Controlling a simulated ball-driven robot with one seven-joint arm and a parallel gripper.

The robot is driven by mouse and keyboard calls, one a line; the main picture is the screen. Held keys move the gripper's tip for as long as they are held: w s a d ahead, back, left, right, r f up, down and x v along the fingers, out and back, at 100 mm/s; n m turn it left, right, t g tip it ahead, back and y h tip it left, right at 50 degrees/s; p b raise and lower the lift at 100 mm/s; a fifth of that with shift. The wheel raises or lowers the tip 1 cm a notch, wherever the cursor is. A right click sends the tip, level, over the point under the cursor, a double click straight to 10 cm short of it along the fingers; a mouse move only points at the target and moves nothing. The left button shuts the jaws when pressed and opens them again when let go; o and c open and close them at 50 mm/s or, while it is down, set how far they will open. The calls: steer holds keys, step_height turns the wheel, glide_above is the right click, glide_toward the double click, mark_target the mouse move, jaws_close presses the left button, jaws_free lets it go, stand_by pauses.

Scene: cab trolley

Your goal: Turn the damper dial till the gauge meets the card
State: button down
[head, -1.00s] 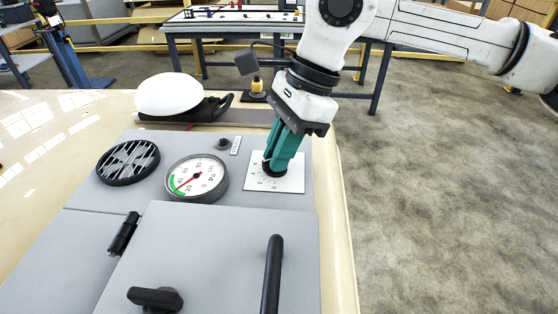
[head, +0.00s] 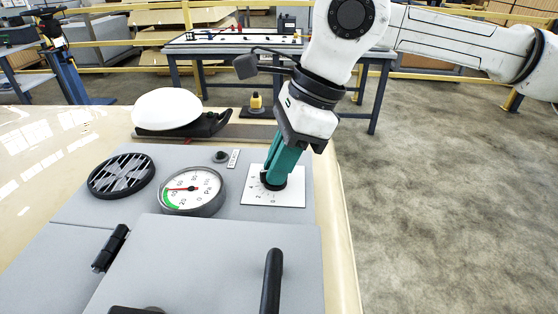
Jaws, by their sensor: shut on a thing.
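The damper dial (head: 270,186) is a small black knob on a square white plate (head: 292,198) with printed numbers. My gripper (head: 270,178), with teal fingers, comes down from above and is shut on the dial, hiding much of it. The round white gauge (head: 205,196) sits left of it. Its red needle points left, close to the 40 mark, near the upper end of a green band at the lower left. A small white card (head: 234,158) with dark print stands behind the gauge; its print is too small to read.
A round black vent (head: 121,175) lies left of the gauge, and a small black knob (head: 221,157) is behind it. A white helmet-like dome (head: 166,109) rests farther back. A black upright handle (head: 271,280) rises in front of the dial.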

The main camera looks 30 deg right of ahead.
steer(key=c, duration=1.2)
jaws_free()
steer(key=shift+o, duration=0.2)
steer(key=v, duration=1.1)
steer(key=shift+p, duration=0.3)
steer(key=shift+f, duration=0.1)
